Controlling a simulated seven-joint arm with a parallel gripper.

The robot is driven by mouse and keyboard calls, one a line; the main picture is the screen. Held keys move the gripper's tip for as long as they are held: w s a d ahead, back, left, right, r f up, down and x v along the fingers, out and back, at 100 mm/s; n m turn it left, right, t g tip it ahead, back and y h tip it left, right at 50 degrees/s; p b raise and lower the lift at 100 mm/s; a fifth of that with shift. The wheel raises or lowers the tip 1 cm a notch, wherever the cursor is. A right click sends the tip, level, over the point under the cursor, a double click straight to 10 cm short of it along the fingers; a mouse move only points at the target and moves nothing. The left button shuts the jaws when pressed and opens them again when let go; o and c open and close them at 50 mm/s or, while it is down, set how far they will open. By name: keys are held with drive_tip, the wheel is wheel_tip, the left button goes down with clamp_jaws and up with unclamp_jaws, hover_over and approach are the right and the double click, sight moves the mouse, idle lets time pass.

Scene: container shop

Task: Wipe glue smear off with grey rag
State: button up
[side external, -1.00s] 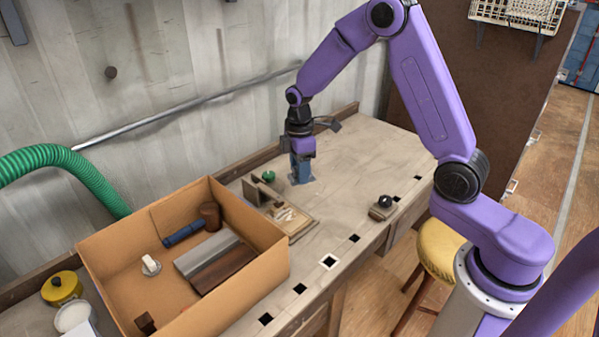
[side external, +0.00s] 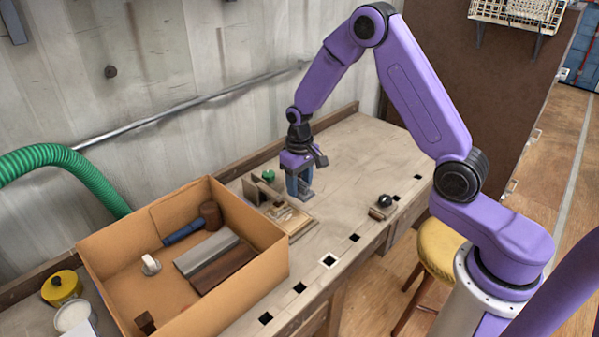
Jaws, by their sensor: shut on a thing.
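My gripper (side external: 298,186) points down over the bench, just behind and right of a small wooden board fixture. It is shut on a small grey thing (side external: 307,196), which looks like the grey rag and shows only partly below the fingers. The wooden board (side external: 300,226) lies flat on the bench, with an upright plate and a green knob (side external: 268,175) at its back. A pale, shiny patch (side external: 284,213) on the board looks like the glue smear. I cannot tell whether the rag touches the bench or the board.
A large open cardboard box (side external: 270,262) stands at left with a mallet (side external: 210,215), a grey block and brown blocks inside. A small block with a black knob (side external: 383,202) sits near the bench's front edge. The bench's right rear (side external: 365,150) is clear.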

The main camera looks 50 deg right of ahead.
sight(300, 214)
drive_tip(key=shift+f, duration=3.75)
drive_tip(key=shift+a+f, duration=0.25)
drive_tip(key=shift+f, duration=0.1)
drive_tip(key=shift+a, duration=3.45)
drive_tip(key=shift+d, duration=3.5)
drive_tip(key=shift+d+r, duration=0.1)
drive_tip(key=shift+d, duration=0.15)
drive_tip(key=shift+r, duration=3.9)
